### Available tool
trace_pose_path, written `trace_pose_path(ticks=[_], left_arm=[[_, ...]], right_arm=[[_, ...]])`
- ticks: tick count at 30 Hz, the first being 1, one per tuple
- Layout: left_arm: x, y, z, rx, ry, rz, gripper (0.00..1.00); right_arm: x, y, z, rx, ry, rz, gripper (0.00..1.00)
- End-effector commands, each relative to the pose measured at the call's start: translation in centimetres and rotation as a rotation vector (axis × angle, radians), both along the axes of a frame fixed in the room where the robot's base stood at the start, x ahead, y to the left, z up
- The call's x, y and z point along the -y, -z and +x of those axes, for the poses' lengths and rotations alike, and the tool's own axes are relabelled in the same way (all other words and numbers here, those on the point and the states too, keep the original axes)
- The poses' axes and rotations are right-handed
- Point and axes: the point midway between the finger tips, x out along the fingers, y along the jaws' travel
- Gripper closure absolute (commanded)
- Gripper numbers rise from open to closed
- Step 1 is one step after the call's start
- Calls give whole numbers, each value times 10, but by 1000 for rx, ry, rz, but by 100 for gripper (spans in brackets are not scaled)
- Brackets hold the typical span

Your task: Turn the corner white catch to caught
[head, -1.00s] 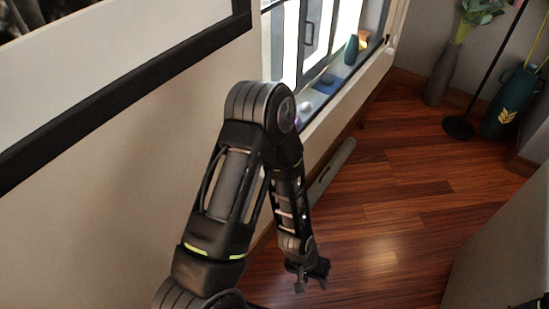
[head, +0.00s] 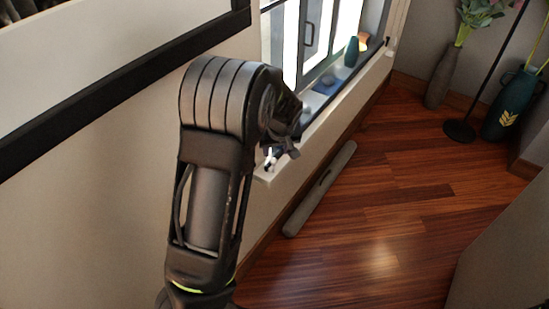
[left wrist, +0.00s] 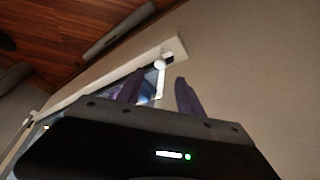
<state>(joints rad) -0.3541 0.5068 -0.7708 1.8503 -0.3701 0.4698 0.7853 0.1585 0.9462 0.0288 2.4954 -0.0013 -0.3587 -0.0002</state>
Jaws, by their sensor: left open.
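The white catch (left wrist: 160,66) sits at the near corner of the white window sill, with a narrow white arm running down from a rounded end in the left wrist view. In the head view a small white piece of the catch (head: 269,159) shows beside my left gripper (head: 284,150). In the left wrist view the two dark fingers of my left gripper (left wrist: 159,80) are apart, with the catch seen between and just beyond them. Whether they touch it I cannot tell. My right gripper is not in view.
The sill (head: 345,95) carries a blue-green vase (head: 351,51) and a blue item (head: 327,84). A long grey bar (head: 320,188) lies on the wooden floor below. Open floor lies right.

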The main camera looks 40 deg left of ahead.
Motion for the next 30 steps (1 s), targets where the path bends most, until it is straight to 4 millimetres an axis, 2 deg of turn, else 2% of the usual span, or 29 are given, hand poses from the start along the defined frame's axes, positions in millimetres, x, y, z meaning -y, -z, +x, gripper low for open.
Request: trace_pose_path(ticks=[15, 26, 30], left_arm=[[-19, 64, 17, -2, 0, -1, 56], [-20, 69, 19, 0, 0, -1, 56], [-20, 69, 19, 0, 0, -1, 68]], right_arm=[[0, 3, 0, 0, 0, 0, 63], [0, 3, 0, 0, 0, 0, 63], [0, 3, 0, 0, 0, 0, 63]])
